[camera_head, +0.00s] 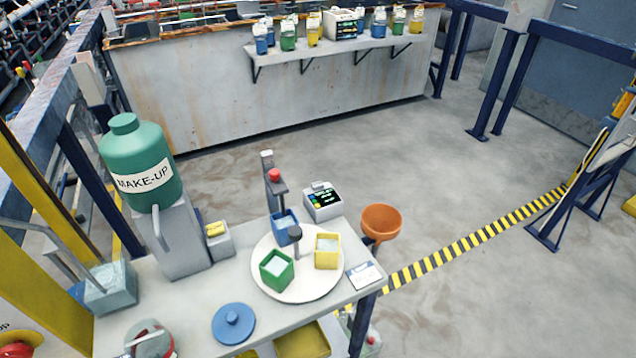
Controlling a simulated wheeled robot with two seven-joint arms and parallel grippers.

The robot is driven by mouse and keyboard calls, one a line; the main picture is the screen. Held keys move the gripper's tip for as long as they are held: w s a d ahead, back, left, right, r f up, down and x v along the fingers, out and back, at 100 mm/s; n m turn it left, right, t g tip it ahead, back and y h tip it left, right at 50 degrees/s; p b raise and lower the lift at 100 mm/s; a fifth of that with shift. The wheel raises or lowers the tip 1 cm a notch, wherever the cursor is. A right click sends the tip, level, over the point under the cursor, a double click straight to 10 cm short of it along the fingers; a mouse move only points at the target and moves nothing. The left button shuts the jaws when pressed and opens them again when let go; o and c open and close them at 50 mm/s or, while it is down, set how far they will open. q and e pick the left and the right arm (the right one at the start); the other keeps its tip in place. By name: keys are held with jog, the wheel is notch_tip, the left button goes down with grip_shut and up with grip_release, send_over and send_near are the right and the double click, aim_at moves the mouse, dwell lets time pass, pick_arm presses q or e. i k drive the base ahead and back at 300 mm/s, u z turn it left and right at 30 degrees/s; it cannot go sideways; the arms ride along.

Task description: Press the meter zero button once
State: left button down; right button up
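A small white meter (323,201) with a dark, lit screen stands at the back right corner of the near bench. Its face carries small coloured marks, too small to read, so I cannot tell which part is the zero button. Neither of my grippers shows in the head view.
A white turntable (315,290) holds blue, green (276,271) and yellow (327,251) cups. A green MAKE-UP jug (140,163) stands left on a grey stand. An orange funnel (381,221) sits beyond the bench (190,300). The floor to the right is open.

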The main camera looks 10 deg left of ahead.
aim_at(319, 185)
jog(key=z, duration=1.85)
jog(key=i, duration=2.15)
jog(key=u, duration=3.75)
jog(key=i, duration=0.5)
